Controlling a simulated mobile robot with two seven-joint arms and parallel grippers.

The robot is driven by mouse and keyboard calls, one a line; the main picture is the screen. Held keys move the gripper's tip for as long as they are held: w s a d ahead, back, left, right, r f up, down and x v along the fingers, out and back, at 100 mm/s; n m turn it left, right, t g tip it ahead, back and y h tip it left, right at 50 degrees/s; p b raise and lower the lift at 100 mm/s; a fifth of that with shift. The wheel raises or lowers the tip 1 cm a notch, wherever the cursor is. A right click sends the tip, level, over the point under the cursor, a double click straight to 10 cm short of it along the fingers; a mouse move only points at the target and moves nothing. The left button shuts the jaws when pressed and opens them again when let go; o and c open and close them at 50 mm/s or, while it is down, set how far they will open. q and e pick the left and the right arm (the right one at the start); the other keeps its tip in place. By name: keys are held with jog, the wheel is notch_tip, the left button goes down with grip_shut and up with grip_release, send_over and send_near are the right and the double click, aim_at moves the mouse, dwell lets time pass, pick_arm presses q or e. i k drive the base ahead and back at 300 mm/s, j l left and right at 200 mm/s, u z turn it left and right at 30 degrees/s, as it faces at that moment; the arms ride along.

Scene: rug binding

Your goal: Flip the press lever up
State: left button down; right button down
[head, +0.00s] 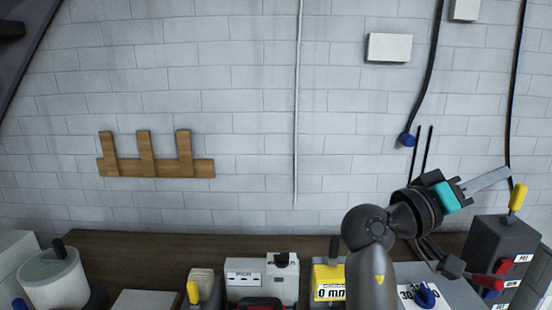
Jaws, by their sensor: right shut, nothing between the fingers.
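A dark box (502,243) stands at the right end of the bench. A yellow-tipped lever (518,197) stands up from its top, tilted slightly right. A red lever (488,281) lies low at its front, near small white labels. I cannot tell for sure which of the two is the press lever. My right gripper (506,174) is shut and empty, pointing right. In the picture its fingertips are just above and left of the yellow tip; whether they touch it is unclear. My left gripper is out of view.
Along the bench (150,262) stand a white cylinder with a black knob (55,275), a white labelled device (262,279) and a yellow device (328,276) partly behind my right arm. A wooden rack (155,167) and hanging cables (430,75) are on the brick wall.

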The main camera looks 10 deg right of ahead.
aim_at(496, 285)
jog(key=k, duration=1.3)
